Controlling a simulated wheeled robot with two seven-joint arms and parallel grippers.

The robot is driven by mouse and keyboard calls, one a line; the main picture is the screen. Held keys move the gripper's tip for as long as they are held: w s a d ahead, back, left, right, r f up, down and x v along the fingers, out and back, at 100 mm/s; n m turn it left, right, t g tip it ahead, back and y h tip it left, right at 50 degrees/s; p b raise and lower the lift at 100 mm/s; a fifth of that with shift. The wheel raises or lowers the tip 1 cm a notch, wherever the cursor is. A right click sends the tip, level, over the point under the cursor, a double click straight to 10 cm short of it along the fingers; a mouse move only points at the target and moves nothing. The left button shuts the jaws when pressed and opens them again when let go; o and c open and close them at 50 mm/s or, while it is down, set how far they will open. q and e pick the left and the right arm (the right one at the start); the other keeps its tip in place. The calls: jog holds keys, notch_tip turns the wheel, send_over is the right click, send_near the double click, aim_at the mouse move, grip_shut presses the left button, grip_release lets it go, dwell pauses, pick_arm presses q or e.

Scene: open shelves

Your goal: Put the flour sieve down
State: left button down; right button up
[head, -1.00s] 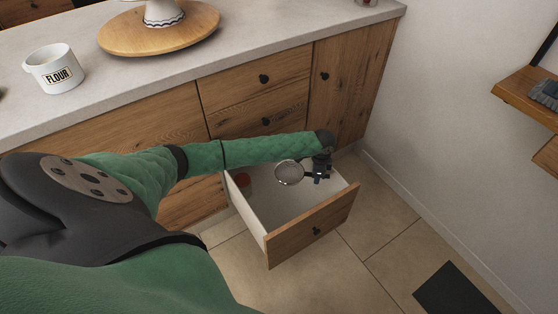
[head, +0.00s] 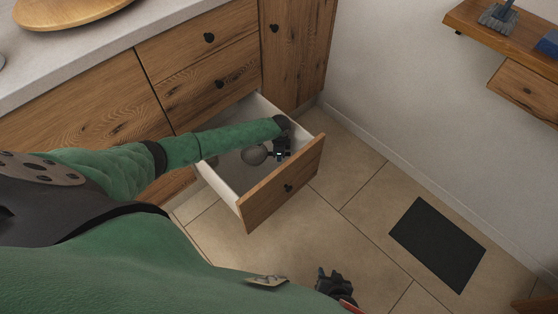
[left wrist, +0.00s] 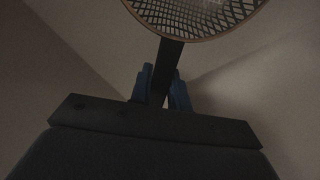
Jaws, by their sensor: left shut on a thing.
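The flour sieve (head: 255,155) is a small round mesh strainer inside the open drawer (head: 285,185). My left gripper (head: 280,155) reaches down into the drawer and is shut on the sieve's handle. In the left wrist view the round mesh of the sieve (left wrist: 200,14) fills the top, and its dark handle runs down between the blue fingertips of the left gripper (left wrist: 161,88). I cannot tell whether the sieve touches the drawer floor. My right gripper (head: 335,284) is at the bottom of the head view, well apart from the drawer; its jaws are unclear.
The drawer sits below a wooden cabinet (head: 200,60) with a pale countertop (head: 50,65). A round wooden board (head: 75,12) lies on the counter. A dark mat (head: 438,243) lies on the tiled floor. A wooden shelf (head: 500,35) is on the right wall.

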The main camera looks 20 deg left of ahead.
aim_at(279, 164)
pick_arm(q)
jog(key=shift+f+b, duration=0.3)
jog(key=shift+f, duration=1.85)
jog(key=shift+f, duration=0.1)
jog(key=c, duration=1.3)
grip_release()
jog(key=shift+r, duration=0.3)
notch_tip(279, 164, up, 12)
jog(key=shift+f+p, duration=0.2)
jog(key=shift+p, duration=0.55)
